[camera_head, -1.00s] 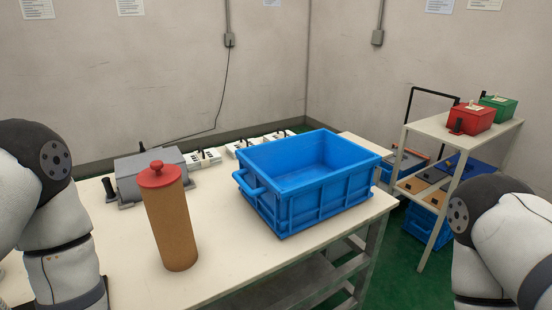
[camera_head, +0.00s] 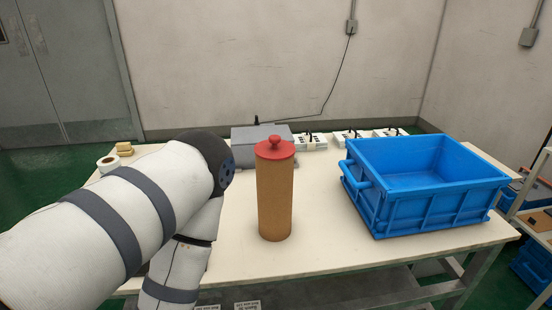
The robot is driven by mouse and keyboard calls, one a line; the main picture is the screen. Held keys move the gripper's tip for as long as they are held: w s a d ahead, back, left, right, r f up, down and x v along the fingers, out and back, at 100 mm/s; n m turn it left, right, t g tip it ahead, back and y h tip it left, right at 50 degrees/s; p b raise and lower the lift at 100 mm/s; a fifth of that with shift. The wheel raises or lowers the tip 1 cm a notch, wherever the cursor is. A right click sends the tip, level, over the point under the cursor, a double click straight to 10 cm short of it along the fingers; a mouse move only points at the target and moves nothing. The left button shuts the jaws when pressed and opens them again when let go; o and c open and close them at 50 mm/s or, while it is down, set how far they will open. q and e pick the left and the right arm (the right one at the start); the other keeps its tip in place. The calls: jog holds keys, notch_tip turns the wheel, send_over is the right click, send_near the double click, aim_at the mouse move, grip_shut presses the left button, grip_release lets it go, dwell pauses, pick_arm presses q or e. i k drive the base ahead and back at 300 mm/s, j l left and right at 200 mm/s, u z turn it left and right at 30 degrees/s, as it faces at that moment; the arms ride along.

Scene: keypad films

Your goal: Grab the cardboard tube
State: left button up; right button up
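The cardboard tube (camera_head: 275,200) stands upright on the white table (camera_head: 330,240), near its front edge. It is brown with a red knobbed lid (camera_head: 275,149). My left arm comes in from the left and its bent links stand just left of the tube, apart from it in the picture. My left gripper is not visible. My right arm and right gripper are out of view.
A large empty blue crate (camera_head: 415,218) stands on the table right of the tube. A grey box (camera_head: 262,133) and several white devices (camera_head: 352,138) line the back. A tape roll (camera_head: 108,163) lies at the back left. Table between tube and crate is clear.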

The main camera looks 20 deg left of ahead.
aim_at(275, 181)
jog(key=i+u, duration=0.15)
jog(key=u, duration=0.2)
jog(key=i+u, duration=0.2)
jog(key=u, duration=0.15)
jog(key=i+l+u, duration=0.15)
jog(key=u, duration=0.2)
